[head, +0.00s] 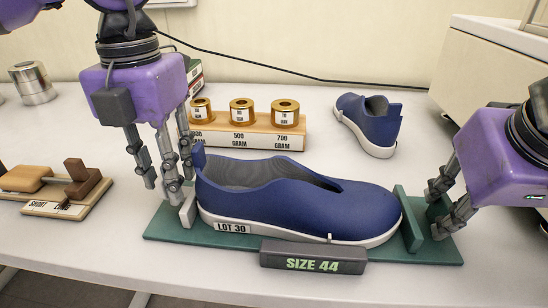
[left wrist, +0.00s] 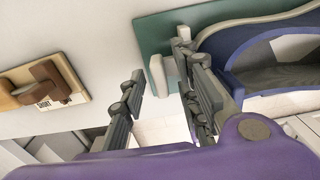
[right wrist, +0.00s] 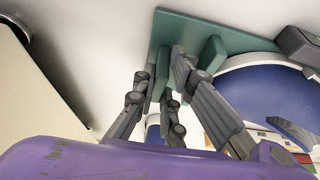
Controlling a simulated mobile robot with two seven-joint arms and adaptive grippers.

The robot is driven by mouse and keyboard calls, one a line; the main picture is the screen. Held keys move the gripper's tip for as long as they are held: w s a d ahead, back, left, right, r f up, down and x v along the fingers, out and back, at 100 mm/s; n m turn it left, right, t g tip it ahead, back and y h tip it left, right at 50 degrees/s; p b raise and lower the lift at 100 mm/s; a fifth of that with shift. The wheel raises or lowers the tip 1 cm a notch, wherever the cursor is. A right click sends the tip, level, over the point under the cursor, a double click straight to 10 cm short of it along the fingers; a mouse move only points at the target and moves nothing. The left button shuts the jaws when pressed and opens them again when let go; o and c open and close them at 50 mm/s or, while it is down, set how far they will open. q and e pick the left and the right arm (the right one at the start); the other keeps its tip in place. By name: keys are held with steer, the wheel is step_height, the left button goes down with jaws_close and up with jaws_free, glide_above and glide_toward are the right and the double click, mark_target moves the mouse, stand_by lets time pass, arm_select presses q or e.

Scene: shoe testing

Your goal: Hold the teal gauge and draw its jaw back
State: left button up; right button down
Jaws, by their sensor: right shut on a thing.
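The teal gauge (head: 430,250) lies flat on the table, with an upright teal end stop (head: 409,218) at the shoe's toe and a pale jaw (head: 187,211) at its heel. A blue shoe (head: 300,207) tagged LOT 30 sits on it between them. My right gripper (head: 442,205) is shut on a teal part of the gauge beyond the stop, seen between its fingers in the right wrist view (right wrist: 158,80). My left gripper (head: 162,188) is open at the heel end; its inner fingers are close beside the pale jaw (left wrist: 158,77), and I cannot tell whether they touch.
A dark SIZE 44 block (head: 313,258) stands at the gauge's front edge. Behind are a wooden rack (head: 260,130) of brass weights and another blue shoe (head: 370,122). A wooden fixture (head: 62,190) lies at the left, with bare table between it and the gauge.

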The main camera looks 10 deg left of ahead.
arm_select(q)
steer(key=shift+f, duration=0.2)
steer(key=shift+c, duration=0.3)
jaws_close()
steer(key=a, duration=0.4)
steer(key=shift+a, duration=0.2)
steer(key=shift+o, duration=0.3)
jaws_free()
